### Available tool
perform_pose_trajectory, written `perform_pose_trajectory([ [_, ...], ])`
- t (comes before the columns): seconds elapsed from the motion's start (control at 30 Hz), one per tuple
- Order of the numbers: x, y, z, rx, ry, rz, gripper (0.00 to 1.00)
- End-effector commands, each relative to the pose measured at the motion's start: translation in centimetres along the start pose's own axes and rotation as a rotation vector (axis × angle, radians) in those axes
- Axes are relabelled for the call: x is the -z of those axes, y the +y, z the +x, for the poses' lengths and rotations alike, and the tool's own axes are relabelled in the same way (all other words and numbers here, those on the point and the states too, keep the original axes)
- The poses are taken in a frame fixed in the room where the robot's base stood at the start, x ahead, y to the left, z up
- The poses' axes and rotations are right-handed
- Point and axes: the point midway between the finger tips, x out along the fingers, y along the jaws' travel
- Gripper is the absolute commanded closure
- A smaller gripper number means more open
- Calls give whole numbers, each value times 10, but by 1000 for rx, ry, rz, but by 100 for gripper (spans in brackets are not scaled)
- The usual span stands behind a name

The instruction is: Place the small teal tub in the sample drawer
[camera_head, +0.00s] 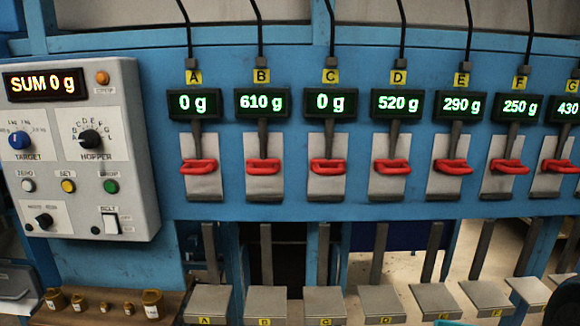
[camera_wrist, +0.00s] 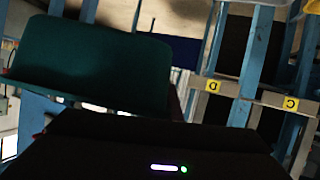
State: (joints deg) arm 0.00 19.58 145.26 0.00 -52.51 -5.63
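In the wrist view, a dark teal, round-cornered shape (camera_wrist: 95,65) fills the left side, close to the camera. I cannot tell if it is the small teal tub; no inside or opening shows. My gripper's black body (camera_wrist: 150,150), with a lit white bar and a green dot, covers the bottom of that view and meets the shape's lower edge. The fingertips are hidden or too dark to make out, so I cannot see whether they hold anything. I cannot pick out a sample drawer in either view.
A blue panel (camera_head: 310,210) carries displays and red handles (camera_head: 327,167) above several grey lettered trays (camera_head: 266,302). A control box (camera_head: 85,150) hangs at left. Posts and labels fill the wrist view's right.

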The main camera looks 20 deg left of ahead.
Motion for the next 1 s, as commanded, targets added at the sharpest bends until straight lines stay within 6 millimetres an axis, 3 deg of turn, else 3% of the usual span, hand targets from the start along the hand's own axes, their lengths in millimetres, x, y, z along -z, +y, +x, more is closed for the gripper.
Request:
perform_pose_trajectory([
  [0.33,-47,-5,6,0,-5,0,100],
  [1.0,-50,-8,6,5,0,-2,100],
])
